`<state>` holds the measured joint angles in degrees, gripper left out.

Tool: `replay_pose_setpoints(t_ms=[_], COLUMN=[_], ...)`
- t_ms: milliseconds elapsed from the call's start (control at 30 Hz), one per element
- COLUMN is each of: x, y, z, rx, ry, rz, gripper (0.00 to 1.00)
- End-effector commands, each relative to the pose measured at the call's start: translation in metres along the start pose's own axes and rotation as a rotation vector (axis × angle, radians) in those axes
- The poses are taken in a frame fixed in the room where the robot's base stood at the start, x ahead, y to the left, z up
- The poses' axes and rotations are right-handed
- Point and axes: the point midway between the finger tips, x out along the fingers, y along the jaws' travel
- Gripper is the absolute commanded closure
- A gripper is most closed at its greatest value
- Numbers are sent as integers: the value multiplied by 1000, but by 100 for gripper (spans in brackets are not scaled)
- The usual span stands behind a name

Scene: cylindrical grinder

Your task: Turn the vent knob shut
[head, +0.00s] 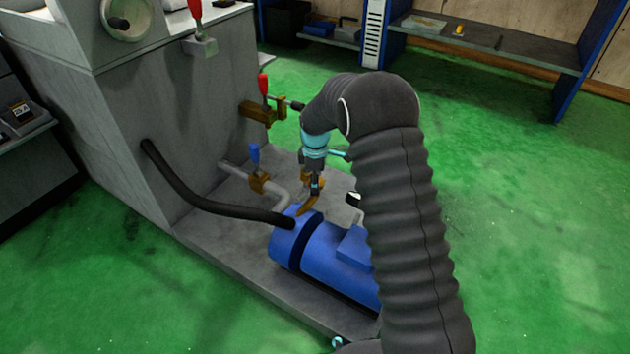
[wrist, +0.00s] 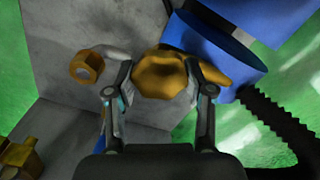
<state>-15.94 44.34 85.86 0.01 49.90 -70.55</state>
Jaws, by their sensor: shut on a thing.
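The vent knob (wrist: 165,78) is a lobed brass-yellow knob in the middle of the wrist view, between the two fingers of my gripper (wrist: 158,92). My gripper is shut on it, with one finger at each side. A brass piece (head: 307,207) shows just below the fingers there, at the top of the pump. My fingers and arm hide part of this spot, so the knob's turn angle cannot be told.
A black hose (head: 205,204) runs from the grey machine (head: 165,130) to the pump. A blue-handled valve (head: 256,172) stands left of my gripper. A red-handled brass valve (head: 262,110) is behind it. Open green floor (head: 530,190) lies right of my arm.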

Motion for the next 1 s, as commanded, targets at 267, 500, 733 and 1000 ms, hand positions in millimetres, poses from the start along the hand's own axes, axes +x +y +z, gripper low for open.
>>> replay_pose_setpoints(t_ms=[267,500,733,1000], x=[-1,-1,-2,-2], y=[2,3,4,5], z=[0,0,0,0], rx=[257,485,704,958], ry=[2,3,4,6], rz=[4,5,6,7], gripper=[82,82,82,82])
